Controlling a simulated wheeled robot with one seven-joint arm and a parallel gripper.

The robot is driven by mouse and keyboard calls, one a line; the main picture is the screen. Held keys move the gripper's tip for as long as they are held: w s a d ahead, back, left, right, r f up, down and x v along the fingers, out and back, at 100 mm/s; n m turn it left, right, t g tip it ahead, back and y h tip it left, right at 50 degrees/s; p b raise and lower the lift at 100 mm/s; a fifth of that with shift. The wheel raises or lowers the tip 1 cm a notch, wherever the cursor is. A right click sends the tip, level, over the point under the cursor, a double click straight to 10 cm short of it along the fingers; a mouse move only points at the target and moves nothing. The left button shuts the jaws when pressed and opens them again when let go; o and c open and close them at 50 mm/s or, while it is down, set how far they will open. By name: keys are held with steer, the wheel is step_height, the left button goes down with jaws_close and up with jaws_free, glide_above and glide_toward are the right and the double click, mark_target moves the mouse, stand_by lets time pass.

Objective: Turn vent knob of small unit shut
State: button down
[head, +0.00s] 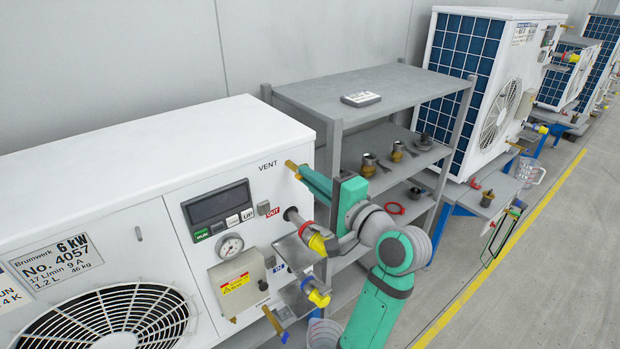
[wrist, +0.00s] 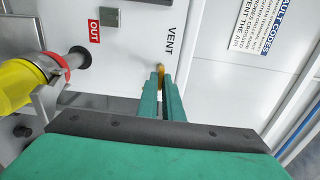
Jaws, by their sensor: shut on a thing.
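The small unit (head: 130,150) is a white cabinet marked 6 kW at the left of the head view. In the wrist view the vent knob (wrist: 161,72) shows as a small yellow piece between the fingertips. My gripper (wrist: 161,84), with green fingers, is shut on the vent knob; it also shows in the head view (head: 304,170). The fingers hide much of the knob, so its turn position cannot be told.
The OUT pipe with a yellow fitting (wrist: 22,82) and its bracket stand close to the left of my gripper. A grey shelf rack (head: 400,85) with several metal fittings stands right beside the unit. Larger units (head: 490,80) stand farther back.

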steer(key=c, duration=1.9)
jaws_free()
steer(key=v, duration=1.1)
steer(key=shift+w, duration=0.1)
